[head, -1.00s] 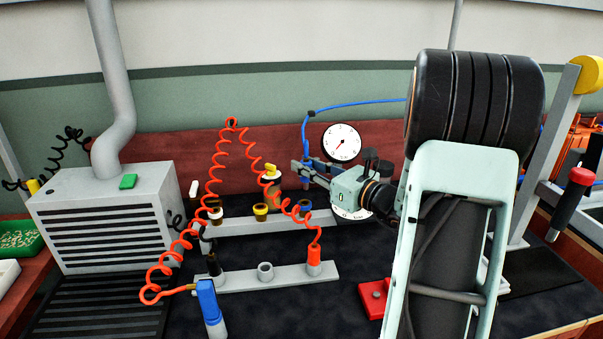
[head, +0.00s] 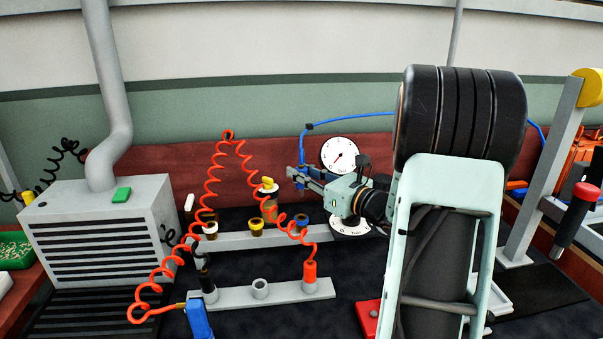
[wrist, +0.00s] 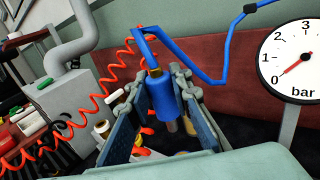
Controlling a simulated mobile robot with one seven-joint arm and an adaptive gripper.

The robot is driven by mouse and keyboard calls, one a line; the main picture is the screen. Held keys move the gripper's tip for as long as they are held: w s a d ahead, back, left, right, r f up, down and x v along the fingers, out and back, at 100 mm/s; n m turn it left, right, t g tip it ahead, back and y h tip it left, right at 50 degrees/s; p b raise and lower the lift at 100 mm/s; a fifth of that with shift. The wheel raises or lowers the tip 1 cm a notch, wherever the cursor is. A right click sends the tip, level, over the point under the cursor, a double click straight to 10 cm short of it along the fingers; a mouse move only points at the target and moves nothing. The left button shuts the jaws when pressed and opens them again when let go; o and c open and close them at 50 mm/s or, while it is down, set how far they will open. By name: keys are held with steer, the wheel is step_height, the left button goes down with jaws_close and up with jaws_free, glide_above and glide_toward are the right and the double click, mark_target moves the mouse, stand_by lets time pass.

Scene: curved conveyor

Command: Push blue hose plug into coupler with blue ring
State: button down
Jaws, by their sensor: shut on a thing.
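My gripper (head: 299,176) is shut on the blue hose plug (wrist: 162,100), which hangs about upright between the two fingers. Its metal tip (wrist: 170,125) points down in the wrist view. A blue hose (head: 335,119) runs from the plug's top up and to the right. The coupler with the blue ring (head: 302,222) stands on the rear grey rail, below the gripper in the head view. The plug appears above it and apart from it.
Couplers with a white ring (head: 210,228) and a yellow ring (head: 256,226) stand left on the same rail (head: 232,241). A red coiled hose (head: 218,165) arches in front. A round gauge (head: 339,154) stands close behind my gripper. A front rail (head: 235,297) holds an orange plug (head: 310,275).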

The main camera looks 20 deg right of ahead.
mark_target(302, 191)
steer(key=shift+f+b, duration=2)
steer(key=shift+f, duration=0.7)
steer(key=shift+f+b, duration=1.65)
steer(key=shift+f, duration=0.3)
steer(key=c, duration=1.7)
jaws_free()
steer(key=shift+o, duration=0.2)
steer(key=v, duration=1.2)
steer(key=shift+a+r, duration=0.1)
